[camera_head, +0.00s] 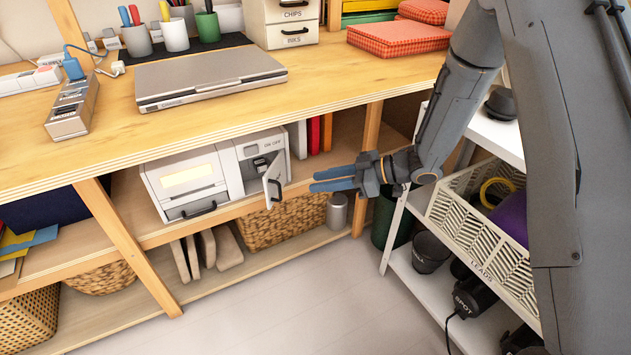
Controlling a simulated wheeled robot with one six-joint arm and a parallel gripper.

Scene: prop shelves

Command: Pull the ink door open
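A white printer-like machine (186,181) stands on the shelf under the wooden tabletop. At its right part a small light door (274,181) with a dark handle stands swung outward, showing part of a compartment with something dark inside. No lettering on this door is readable, but it appears to be the ink door. My gripper (312,181) has blue fingers pointing left, a short way right of the door and apart from it. A narrow gap shows between the fingers, with nothing held.
A wooden post (368,150) stands just behind my gripper. A white rack (440,290) with a cream crate (478,235) is to the right. A wicker basket (285,222) sits below the machine. The floor (290,300) in front is clear.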

